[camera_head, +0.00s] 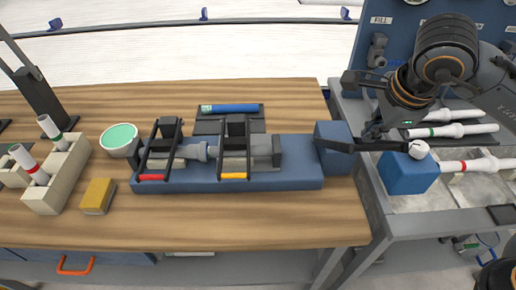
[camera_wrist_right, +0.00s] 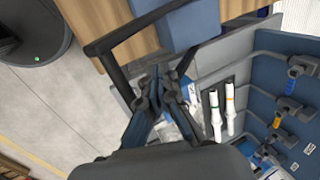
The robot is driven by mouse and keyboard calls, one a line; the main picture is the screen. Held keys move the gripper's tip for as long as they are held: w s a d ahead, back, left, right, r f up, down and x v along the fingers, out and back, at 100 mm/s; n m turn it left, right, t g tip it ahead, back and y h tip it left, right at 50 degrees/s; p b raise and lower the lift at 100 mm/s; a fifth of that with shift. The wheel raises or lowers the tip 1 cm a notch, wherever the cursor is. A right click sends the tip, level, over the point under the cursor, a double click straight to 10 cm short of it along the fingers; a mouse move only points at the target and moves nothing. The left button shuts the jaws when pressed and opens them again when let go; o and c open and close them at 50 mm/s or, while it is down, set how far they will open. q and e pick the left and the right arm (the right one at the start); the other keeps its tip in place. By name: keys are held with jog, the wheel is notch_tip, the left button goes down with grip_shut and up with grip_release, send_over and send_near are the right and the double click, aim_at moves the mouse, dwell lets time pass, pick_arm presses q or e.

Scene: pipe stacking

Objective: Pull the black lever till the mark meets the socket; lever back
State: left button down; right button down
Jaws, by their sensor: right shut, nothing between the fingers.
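The black lever (camera_head: 348,146) reaches right from a blue block (camera_head: 333,160) at the right end of a blue bench fixture (camera_head: 290,181). In the wrist view the lever shows as a dark bent bar (camera_wrist_right: 128,34). My right gripper (camera_head: 372,132) is shut and empty beside the lever; I cannot tell whether it touches it. Its fingertips are together in the wrist view (camera_wrist_right: 160,76). A grey socket piece (camera_head: 203,151) lies in the fixture between two black clamp frames with red (camera_head: 152,177) and yellow (camera_head: 234,176) bars. No mark can be made out. My left gripper is not in view.
A green-topped round pot (camera_head: 118,137), a yellow sponge-like block (camera_head: 98,196) and beige pipe holders (camera_head: 60,175) stand left. The wooden tabletop (camera_head: 220,220) is clear in front.

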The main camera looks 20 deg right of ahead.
jog(key=p+v, duration=0.5)
jog(key=v, duration=0.3)
jog(key=shift+s, duration=0.1)
dwell(0.7)
